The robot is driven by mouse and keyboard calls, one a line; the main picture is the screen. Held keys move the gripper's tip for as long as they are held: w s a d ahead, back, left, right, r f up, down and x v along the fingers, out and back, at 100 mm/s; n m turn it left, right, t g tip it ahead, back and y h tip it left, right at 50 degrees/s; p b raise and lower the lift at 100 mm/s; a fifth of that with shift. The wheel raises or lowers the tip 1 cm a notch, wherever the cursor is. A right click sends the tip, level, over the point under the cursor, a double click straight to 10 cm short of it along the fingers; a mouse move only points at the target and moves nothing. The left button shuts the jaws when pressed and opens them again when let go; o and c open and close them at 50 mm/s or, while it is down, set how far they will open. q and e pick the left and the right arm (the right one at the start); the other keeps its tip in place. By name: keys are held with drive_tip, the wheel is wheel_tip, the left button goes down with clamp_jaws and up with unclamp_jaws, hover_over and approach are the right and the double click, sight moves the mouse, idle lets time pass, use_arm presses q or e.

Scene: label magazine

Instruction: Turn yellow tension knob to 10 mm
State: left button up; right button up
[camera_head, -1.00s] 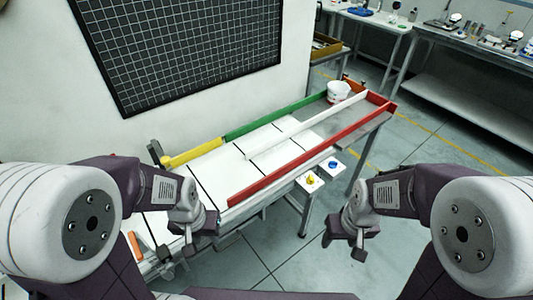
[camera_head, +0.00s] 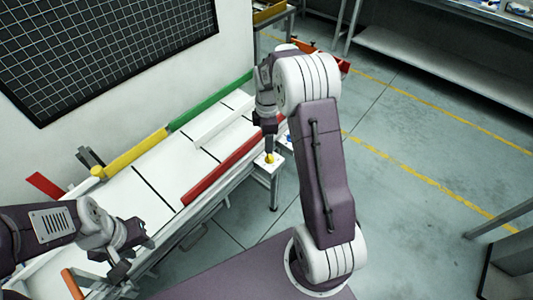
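The yellow tension knob (camera_head: 269,158) sits on top of a small white box (camera_head: 264,167) beside the bench's front edge. My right gripper (camera_head: 269,150) points down directly above the knob, its tips at or very near it. I cannot tell whether it touches the knob or how far its fingers are apart. A blue knob (camera_head: 289,138) shows just behind, partly hidden by my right arm. No scale or reading is legible. My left gripper (camera_head: 128,258) is at lower left, over the bench's near end, away from the knobs; its fingers look apart and empty.
The white bench (camera_head: 150,195) carries a yellow rail (camera_head: 137,152), a green rail (camera_head: 210,103), a red rail (camera_head: 222,172) and a white bar (camera_head: 222,121). A dark grid panel (camera_head: 110,45) is on the wall behind. The floor (camera_head: 420,150) to the right is open.

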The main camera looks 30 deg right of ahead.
sight(270, 156)
drive_tip(key=shift+n, duration=0.4)
drive_tip(key=f, duration=0.3)
drive_tip(key=d+f, duration=0.1)
drive_tip(key=f, duration=0.3)
drive_tip(key=w+f, duration=0.1)
drive_tip(key=f, duration=0.2)
drive_tip(key=shift+d+f, duration=0.15)
drive_tip(key=shift+d, duration=0.15)
drive_tip(key=shift+s, duration=0.1)
clamp_jaws()
